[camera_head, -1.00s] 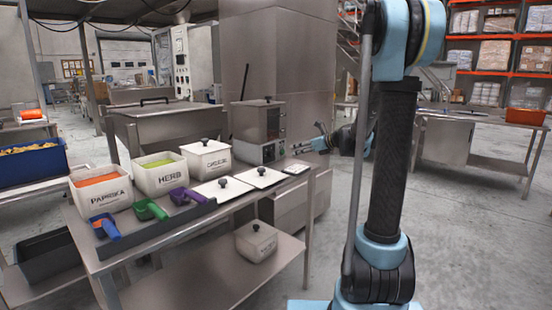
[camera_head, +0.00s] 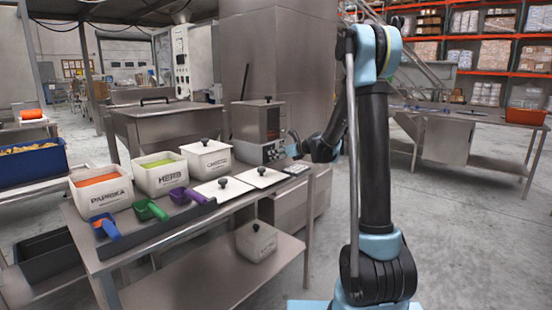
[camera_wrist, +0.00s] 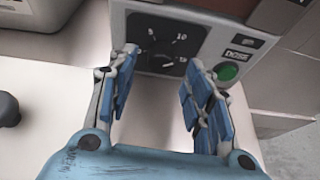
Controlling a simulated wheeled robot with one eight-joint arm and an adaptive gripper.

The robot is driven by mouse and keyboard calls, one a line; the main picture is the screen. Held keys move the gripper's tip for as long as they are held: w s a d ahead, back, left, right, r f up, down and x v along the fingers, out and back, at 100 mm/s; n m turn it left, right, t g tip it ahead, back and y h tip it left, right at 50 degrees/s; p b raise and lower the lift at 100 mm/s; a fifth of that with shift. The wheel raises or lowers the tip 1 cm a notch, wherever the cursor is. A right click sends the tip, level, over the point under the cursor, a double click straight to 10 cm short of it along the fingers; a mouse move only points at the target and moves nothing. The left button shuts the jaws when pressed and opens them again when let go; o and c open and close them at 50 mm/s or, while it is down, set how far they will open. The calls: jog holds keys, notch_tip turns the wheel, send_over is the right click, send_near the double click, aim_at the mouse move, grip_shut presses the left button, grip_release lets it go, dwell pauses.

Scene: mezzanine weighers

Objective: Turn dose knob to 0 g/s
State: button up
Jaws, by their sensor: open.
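The dose knob (camera_wrist: 166,61) is dark on a black dial plate with light numbers, among them 5 and 10, on the grey dosing machine (camera_wrist: 130,20). A small pale mark shows near its lower part; its exact setting is too small to read. A green button (camera_wrist: 228,72) and a DOSE label sit right of the dial. My gripper (camera_wrist: 163,66) is open, its blue-padded fingers on either side of the dial's lower half, with no clear contact. In the head view the machine (camera_head: 250,122) stands at the table's back right, with my gripper (camera_head: 294,146) at its right front.
White bins of paprika (camera_head: 104,198), herb (camera_head: 162,181) and a lidded bin (camera_head: 207,161) line the table. Coloured scoops (camera_head: 150,210) and white lids (camera_head: 222,190) lie in front. A black lid handle (camera_wrist: 8,108) is left of my gripper. Open floor lies right.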

jog(key=shift+x, duration=1)
jog(key=shift+c, duration=0.5)
jog(key=c, duration=0.9)
jog(key=n+t, duration=0.1)
jog(key=n, duration=0.1)
jog(key=n+t+h, duration=0.1)
jog(key=n, duration=0.1)
jog(key=shift+s+a+f, duration=0.1)
jog(key=shift+s+a, duration=0.05)
jog(key=n+t, duration=0.1)
jog(key=n, duration=0.1)
jog(key=n+t+h, duration=0.1)
jog(key=n, duration=0.1)
jog(key=shift+s+a+f+t, duration=0.1)
jog(key=shift+f+t, duration=0.05)
jog(key=shift+t, duration=0.25)
jog(key=shift+n, duration=0.5)
